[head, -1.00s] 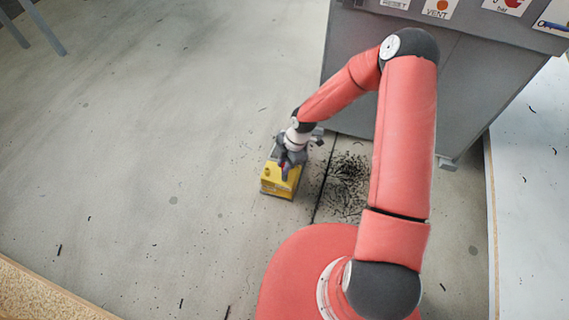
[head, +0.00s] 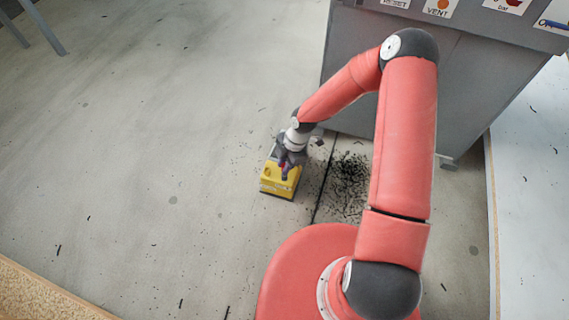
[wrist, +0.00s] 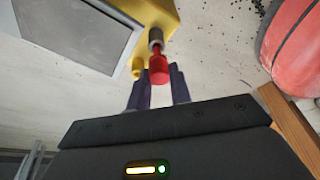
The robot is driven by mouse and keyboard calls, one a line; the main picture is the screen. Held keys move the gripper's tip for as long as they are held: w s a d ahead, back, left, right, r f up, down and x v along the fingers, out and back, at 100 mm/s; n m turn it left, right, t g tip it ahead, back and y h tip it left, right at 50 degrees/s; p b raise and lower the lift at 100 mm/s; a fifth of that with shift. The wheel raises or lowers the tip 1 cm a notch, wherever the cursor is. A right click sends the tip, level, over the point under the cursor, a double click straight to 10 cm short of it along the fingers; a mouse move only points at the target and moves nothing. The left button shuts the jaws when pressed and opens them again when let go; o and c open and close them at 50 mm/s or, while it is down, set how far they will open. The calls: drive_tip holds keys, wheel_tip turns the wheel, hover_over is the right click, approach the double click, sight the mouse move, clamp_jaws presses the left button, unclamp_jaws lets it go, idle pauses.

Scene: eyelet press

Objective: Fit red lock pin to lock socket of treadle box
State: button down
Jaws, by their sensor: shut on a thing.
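The yellow treadle box (head: 279,183) stands on the floor, below my gripper (head: 286,172) in the head view. The wrist view shows part of the box's yellow body (wrist: 152,12) and its grey plate (wrist: 85,28). My gripper (wrist: 159,72) is shut on the red lock pin (wrist: 158,70), whose wide head sits between the dark fingers. The pin's thinner shank points at the grey cylindrical lock socket (wrist: 155,38) and meets its mouth in the picture. How deep the shank sits, if at all, I cannot tell. A small yellow knob (wrist: 138,67) shows beside the pin.
A grey cabinet (head: 420,85) with labelled cards stands behind and to the right. Dark scraps (head: 348,180) litter the floor right of the box. The floor to the left is mostly clear.

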drive_tip(key=shift+f+b, duration=1)
drive_tip(key=shift+f, duration=0.4)
drive_tip(key=c, duration=1.2)
unclamp_jaws()
drive_tip(key=shift+r, duration=0.2)
drive_tip(key=shift+r+p, duration=1.85)
drive_tip(key=shift+r, duration=0.55)
